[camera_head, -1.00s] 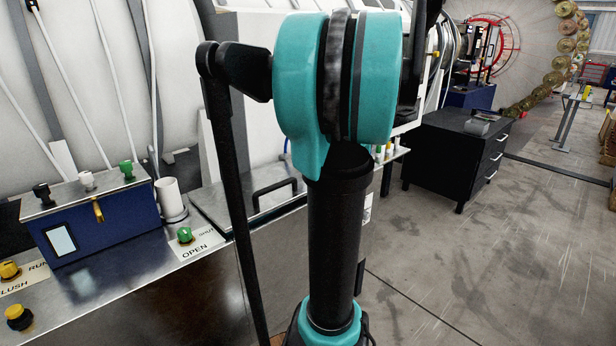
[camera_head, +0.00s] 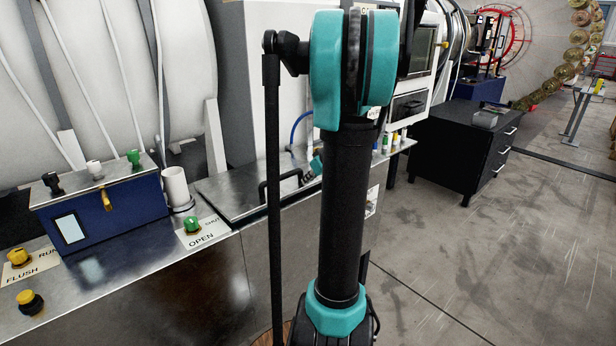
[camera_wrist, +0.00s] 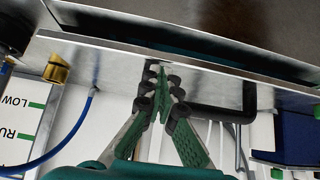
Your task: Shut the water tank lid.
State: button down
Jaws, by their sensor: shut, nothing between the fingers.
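The water tank lid is a steel plate (camera_head: 232,192) with a black bar handle (camera_head: 277,186), set in the bench top left of my arm. In the wrist view the lid (camera_wrist: 110,56) shows as a bright slanted plate, with its handle (camera_wrist: 228,113) right of my fingers. A dark gap runs along its edge there, so it looks slightly raised. My gripper (camera_wrist: 160,76) is shut and empty, with its fingertips over the plate close to the handle. I cannot tell if they touch it. In the head view my arm hides most of the gripper.
A blue box (camera_head: 105,205) with several knobs and a white cup (camera_head: 176,187) stand left of the lid. A green knob (camera_head: 193,224) is by the OPEN/SHUT label.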

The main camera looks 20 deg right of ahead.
notch_tip(320, 180, down, 2)
jog(key=shift+s+f, duration=0.1)
jog(key=shift+f, duration=0.05)
jog(key=shift+s+f, duration=0.3)
jog(key=shift+r, duration=0.1)
dwell(0.3)
